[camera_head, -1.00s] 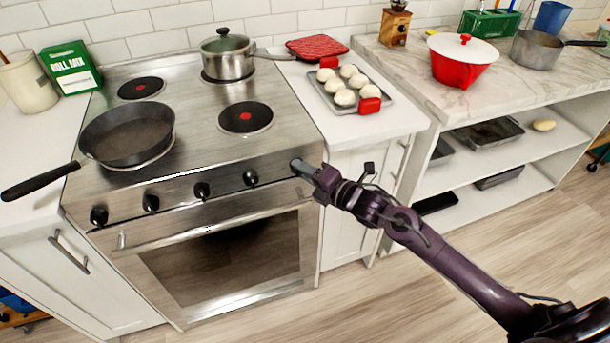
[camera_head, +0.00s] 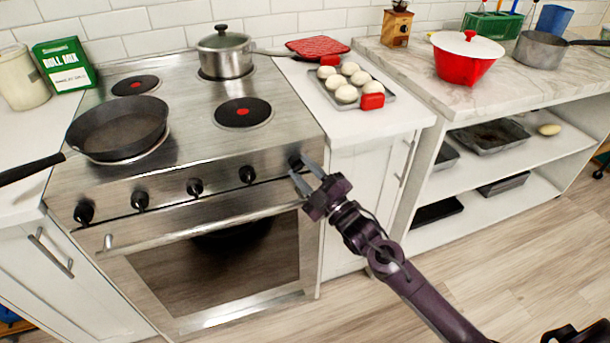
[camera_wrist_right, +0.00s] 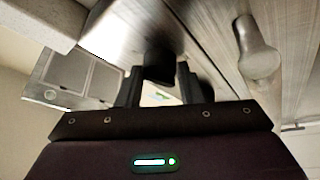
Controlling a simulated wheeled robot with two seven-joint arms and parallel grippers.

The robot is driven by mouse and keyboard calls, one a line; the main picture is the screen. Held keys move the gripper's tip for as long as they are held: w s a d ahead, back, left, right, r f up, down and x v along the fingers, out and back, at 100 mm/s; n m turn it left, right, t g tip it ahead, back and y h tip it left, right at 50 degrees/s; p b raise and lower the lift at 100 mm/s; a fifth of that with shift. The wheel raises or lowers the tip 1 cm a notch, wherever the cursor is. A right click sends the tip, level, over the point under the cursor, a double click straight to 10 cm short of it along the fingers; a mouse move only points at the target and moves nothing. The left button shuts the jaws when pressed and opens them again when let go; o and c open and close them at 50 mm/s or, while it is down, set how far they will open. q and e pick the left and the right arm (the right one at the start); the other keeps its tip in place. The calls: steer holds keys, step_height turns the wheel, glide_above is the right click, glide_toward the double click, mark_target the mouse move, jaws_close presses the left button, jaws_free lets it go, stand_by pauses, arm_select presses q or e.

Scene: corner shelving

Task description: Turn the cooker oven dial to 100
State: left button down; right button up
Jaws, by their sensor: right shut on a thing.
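The steel cooker (camera_head: 190,195) has a row of several black dials on its front panel. The rightmost dial (camera_head: 295,161) is between the finger tips of my right gripper (camera_head: 303,172). The gripper is shut on this dial, with its fingers tilted and mostly hiding the dial's face. In the right wrist view, a dark dial (camera_wrist_right: 158,68) shows between the two black fingers (camera_wrist_right: 160,90). No scale marks can be read, so the dial's setting cannot be told.
The oven door handle (camera_head: 200,222) runs just below the dials. A black pan (camera_head: 118,130) and a lidded pot (camera_head: 225,52) stand on the hob. A tray of dough balls (camera_head: 350,85) lies on the right counter. The floor in front is clear.

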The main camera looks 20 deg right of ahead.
steer(key=m+h, duration=0.1)
steer(key=m, duration=0.1)
steer(key=m+t+h, duration=0.1)
steer(key=m, duration=0.1)
steer(key=m+t+b, duration=0.1)
steer(key=m, duration=0.1)
steer(key=shift+a+f+m+h, duration=0.15)
steer(key=shift+f+m+h, duration=0.15)
steer(key=shift+h, duration=0.1)
arm_select(q)
steer(key=shift+w+d+r, duration=0.1)
steer(key=shift+w+r, duration=0.05)
steer(key=shift+w, duration=0.45)
steer(key=shift+w+d+r, duration=0.15)
steer(key=shift+w+r, duration=0.05)
steer(key=shift+w, duration=0.4)
steer(key=shift+w+d+r, duration=0.1)
steer(key=shift+w+r, duration=0.05)
steer(key=shift+w, duration=0.45)
arm_select(e)
steer(key=shift+a+m+t+h, duration=0.1)
steer(key=shift+m+t+h, duration=0.3)
steer(key=shift+m+h, duration=0.65)
steer(key=shift+a+m+t+h, duration=0.1)
steer(key=shift+m+t+h, duration=0.4)
steer(key=shift+m, duration=1.05)
steer(key=shift+m+h, duration=0.25)
steer(key=shift+m, duration=0.15)
steer(key=o, duration=1)
steer(key=shift+c, duration=0.2)
